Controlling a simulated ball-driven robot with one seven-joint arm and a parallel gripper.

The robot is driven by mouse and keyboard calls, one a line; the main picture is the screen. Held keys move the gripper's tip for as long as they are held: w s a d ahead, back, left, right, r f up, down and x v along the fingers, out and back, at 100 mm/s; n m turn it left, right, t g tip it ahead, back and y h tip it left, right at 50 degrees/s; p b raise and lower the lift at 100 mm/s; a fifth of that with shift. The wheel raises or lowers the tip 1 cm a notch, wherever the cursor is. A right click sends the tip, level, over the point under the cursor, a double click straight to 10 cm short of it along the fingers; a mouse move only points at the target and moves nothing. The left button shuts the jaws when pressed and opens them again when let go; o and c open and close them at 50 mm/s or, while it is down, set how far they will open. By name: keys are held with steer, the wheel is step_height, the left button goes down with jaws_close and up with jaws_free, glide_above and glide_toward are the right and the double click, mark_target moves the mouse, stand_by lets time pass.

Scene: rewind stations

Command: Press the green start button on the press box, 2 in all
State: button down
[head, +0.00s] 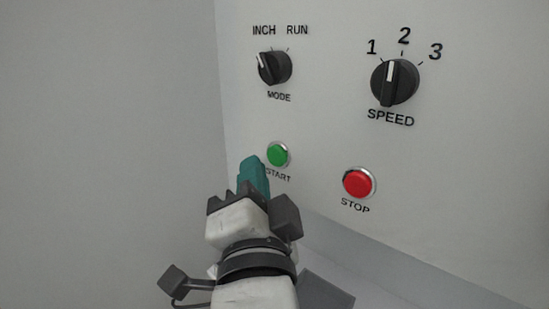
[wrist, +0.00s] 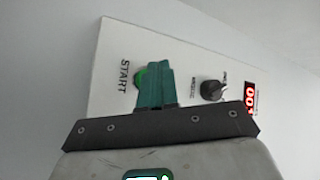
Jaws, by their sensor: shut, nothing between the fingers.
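The green start button (head: 278,154) sits in a silver ring on the pale press box (head: 330,110), above its START label. My gripper (head: 252,164) has teal fingers, closed together and empty, just left of and below the button in the head view. In the wrist view the closed fingers (wrist: 153,75) partly cover the green button (wrist: 140,77). Whether the fingertips touch the button or stand short of it I cannot tell.
A red STOP button (head: 358,183) is right of and below the start button. The MODE knob (head: 274,67) points toward INCH, and the SPEED knob (head: 395,82) is upper right. The wrist view shows a red display (wrist: 250,96) reading 001, partly cut off.

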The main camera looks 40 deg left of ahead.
steer(key=s+b, duration=0.1)
steer(key=s, duration=0.3)
steer(key=shift+a, duration=0.15)
steer(key=shift+s, duration=0.1)
stand_by(2.4)
steer(key=s+n, duration=0.1)
steer(key=n, duration=0.4)
steer(key=s+n, duration=0.1)
steer(key=n, duration=0.5)
steer(key=s+n, duration=0.1)
steer(key=n, duration=0.4)
steer(key=shift+s+a+r+n+t, duration=0.1)
steer(key=shift+s+a+n+t, duration=0.05)
steer(key=shift+s+n+t, duration=0.25)
steer(key=shift+w, duration=0.15)
steer(key=w+p, duration=0.2)
steer(key=w, duration=0.6)
steer(key=shift+w+d, duration=0.3)
steer(key=shift+d, duration=0.05)
steer(key=shift+w+p, duration=0.1)
steer(key=shift+p, duration=0.2)
stand_by(0.9)
